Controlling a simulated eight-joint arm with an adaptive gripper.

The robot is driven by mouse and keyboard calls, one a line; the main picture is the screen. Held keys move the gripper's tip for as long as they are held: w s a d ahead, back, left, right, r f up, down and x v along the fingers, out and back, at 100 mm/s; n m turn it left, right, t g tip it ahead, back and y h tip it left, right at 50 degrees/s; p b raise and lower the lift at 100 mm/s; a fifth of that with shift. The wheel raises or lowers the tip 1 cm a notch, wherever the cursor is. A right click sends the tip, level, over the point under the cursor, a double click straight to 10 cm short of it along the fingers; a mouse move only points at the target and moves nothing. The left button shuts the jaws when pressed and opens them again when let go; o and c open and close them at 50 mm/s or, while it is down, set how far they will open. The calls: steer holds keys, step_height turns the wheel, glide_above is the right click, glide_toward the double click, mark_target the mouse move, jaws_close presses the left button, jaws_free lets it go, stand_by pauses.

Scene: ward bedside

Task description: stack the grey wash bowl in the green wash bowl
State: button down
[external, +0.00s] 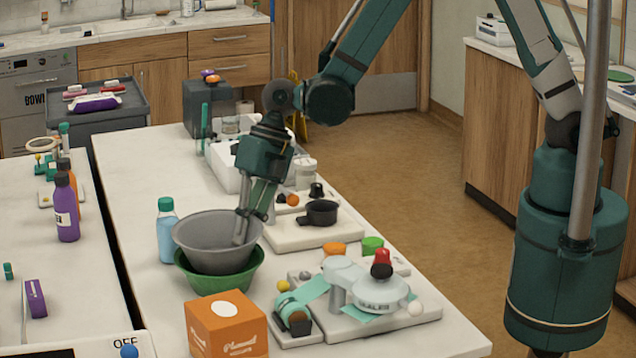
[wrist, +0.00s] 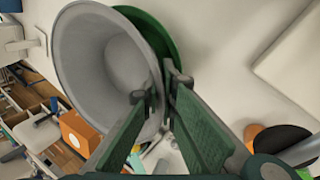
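The grey wash bowl (external: 205,232) is over the green wash bowl (external: 215,285), with its lower part inside the green rim. The grey bowl looks slightly off centre; whether its base touches the green bowl is hidden. In the wrist view the grey bowl (wrist: 85,50) fills the upper left, and a crescent of the green bowl (wrist: 152,32) shows behind its right side. My gripper (external: 245,232) points down at the grey bowl's right rim. In the wrist view its fingertips (wrist: 158,92) pinch the rim wall, one finger inside and one outside.
An orange box (external: 227,325) stands just in front of the bowls, and a blue bottle (external: 167,235) stands close on their left. A white board with a scale (external: 375,300) lies to the right. A black pan (external: 320,213) sits behind right. Bare table shows behind the bottle.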

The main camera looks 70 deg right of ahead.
steer(key=shift+f, duration=0.2)
steer(key=c, duration=3)
jaws_free()
steer(key=shift+o, duration=0.2)
steer(key=shift+r, duration=0.2)
steer(key=shift+r+p, duration=0.6)
steer(key=shift+p, duration=0.1)
steer(key=v, duration=1.1)
steer(key=shift+d+r, duration=0.15)
steer(key=shift+r, duration=0.15)
steer(key=shift+s, duration=0.1)
